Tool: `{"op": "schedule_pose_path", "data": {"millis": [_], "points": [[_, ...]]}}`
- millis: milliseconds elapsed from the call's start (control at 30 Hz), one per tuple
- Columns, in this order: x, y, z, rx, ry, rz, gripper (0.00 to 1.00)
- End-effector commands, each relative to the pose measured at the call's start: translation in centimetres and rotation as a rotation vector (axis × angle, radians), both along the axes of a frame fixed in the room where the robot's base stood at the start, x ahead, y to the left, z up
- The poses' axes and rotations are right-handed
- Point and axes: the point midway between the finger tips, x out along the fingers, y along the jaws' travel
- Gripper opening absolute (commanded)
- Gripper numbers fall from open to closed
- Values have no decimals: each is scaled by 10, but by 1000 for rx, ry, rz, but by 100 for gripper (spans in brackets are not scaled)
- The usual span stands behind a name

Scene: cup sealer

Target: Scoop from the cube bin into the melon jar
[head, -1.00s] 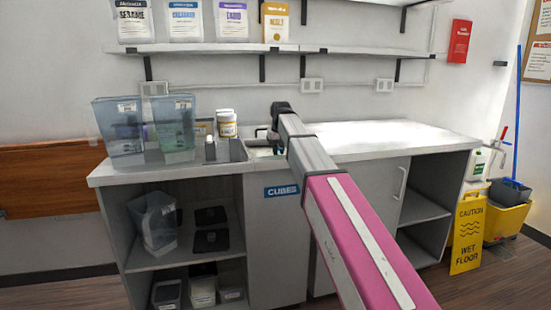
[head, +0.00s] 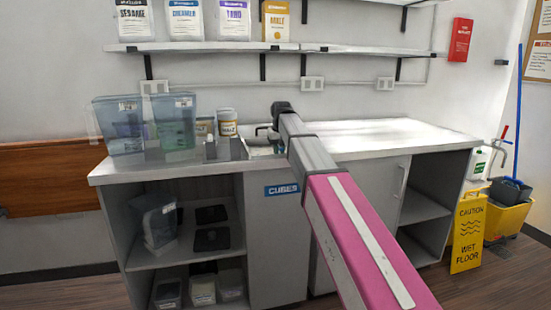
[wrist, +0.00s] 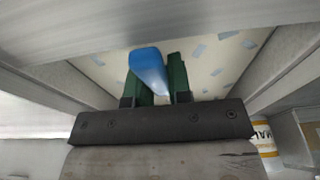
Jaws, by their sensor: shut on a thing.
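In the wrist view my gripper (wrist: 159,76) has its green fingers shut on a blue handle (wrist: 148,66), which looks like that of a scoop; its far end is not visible. The fingers are inside a grey-walled bin, over a cream surface with pale blue pieces (wrist: 225,68), likely the cube bin's contents. In the head view the bin opening (head: 262,150) shows partly beside my arm, above a blue CUBES label (head: 283,190). My arm hides the gripper there. I cannot tell which container is the melon jar.
Jars with yellow labels (head: 228,122) and tall clear containers (head: 172,122) stand left of the bin. One labelled jar (wrist: 264,134) shows at the right of the wrist view. The counter (head: 385,135) right of my arm is clear. A shelf (head: 215,47) runs above.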

Motion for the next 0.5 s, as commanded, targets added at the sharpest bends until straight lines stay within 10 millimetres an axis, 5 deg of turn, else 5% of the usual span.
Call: {"op": "schedule_pose_path", "data": {"millis": [500], "points": [[1, 0, 25, 0, -1, 0, 0]]}}
